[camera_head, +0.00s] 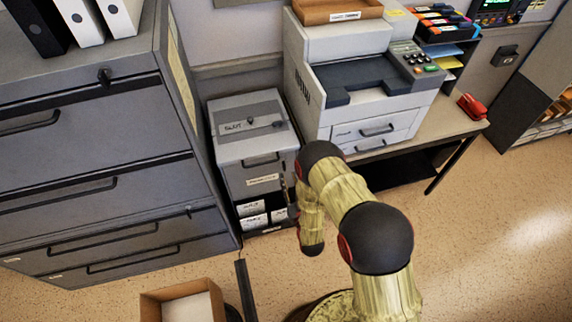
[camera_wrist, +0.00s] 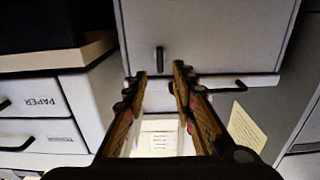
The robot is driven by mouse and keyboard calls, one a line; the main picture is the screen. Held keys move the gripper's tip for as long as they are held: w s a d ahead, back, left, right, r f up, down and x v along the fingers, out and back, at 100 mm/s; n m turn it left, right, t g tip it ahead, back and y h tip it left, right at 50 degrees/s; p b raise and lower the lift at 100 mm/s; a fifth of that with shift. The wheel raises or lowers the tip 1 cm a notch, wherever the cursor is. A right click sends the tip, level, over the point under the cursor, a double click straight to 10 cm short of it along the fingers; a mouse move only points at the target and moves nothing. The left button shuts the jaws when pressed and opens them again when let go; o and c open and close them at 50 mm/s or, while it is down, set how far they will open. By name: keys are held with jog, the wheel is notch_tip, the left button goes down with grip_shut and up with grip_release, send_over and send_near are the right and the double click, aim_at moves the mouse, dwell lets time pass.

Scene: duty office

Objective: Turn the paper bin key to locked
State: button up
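In the head view a grey cabinet (camera_head: 232,152) stands between the dark drawer cabinets and the printer. A small dark key-like part (camera_head: 277,123) shows on its sloped, labelled top. I cannot tell whether this is the paper bin key. In the wrist view my gripper (camera_wrist: 160,70) is open, its two fingers apart with nothing held. A small upright black part (camera_wrist: 159,58) on a pale panel appears just beyond the gap between the fingertips. I cannot tell whether it is a key or its turn position. My arm hides most of the gripper in the head view.
A printer (camera_head: 365,105) with front drawers stands on a desk at right. Dark drawer cabinets (camera_head: 85,150) fill the left. An open box (camera_head: 182,300) is at the bottom. The wrist view shows a horizontal black handle (camera_wrist: 230,84) and drawers marked PAPER (camera_wrist: 40,102).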

aim_at(285, 167)
jog(key=b+x, duration=0.1)
jog(key=x, duration=0.6)
jog(key=shift+w+a, duration=0.15)
jog(key=shift+w, duration=0.2)
jog(key=c, duration=0.4)
grip_shut()
